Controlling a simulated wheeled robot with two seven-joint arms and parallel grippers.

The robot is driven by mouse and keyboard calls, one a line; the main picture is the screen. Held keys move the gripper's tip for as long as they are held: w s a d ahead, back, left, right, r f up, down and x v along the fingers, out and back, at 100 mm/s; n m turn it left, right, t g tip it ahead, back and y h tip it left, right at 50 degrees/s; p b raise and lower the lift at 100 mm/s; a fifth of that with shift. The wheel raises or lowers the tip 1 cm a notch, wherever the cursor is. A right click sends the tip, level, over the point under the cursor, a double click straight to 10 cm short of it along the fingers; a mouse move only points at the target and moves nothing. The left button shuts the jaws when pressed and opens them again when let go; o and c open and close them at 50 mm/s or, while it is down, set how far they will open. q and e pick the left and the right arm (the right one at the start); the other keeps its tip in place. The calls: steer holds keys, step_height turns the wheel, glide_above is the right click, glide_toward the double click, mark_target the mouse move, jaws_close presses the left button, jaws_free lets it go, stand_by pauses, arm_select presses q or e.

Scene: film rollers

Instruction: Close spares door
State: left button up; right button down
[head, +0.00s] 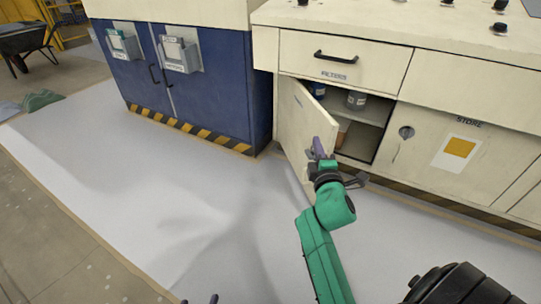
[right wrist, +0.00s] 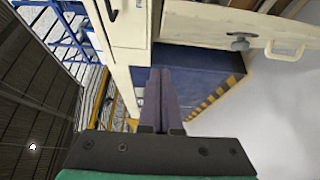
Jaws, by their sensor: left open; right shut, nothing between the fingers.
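The open spares door (head: 305,128) is a cream panel swung out from the cream cabinet, hinged at its left side. My right gripper (head: 318,147), on the green arm, is shut and empty by the door's free edge; I cannot tell whether it touches. In the right wrist view its fingers (right wrist: 160,78) are together. A cream panel with a round latch and pale handle, apparently this door (right wrist: 205,22), spans the upper right there. My left gripper (head: 200,299) shows only its fingertips at the bottom edge of the head view, apart and empty, far from the door.
Behind the door, the open compartment holds cans on a shelf (head: 372,110). A filters drawer (head: 345,60) is shut above it, and a store door (head: 450,150) is shut to the right. A blue cabinet (head: 215,85) stands left. The pale floor (head: 150,200) in front is clear.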

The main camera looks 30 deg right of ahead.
mark_target(324, 123)
steer(key=shift+w+d+b, duration=1.4)
steer(key=shift+w+d, duration=2.7)
steer(key=shift+d, duration=0.15)
arm_select(q)
steer(key=f, duration=0.3)
steer(key=shift+d+f+t, duration=0.2)
steer(key=shift+f+t, duration=0.1)
steer(key=shift+t, duration=0.1)
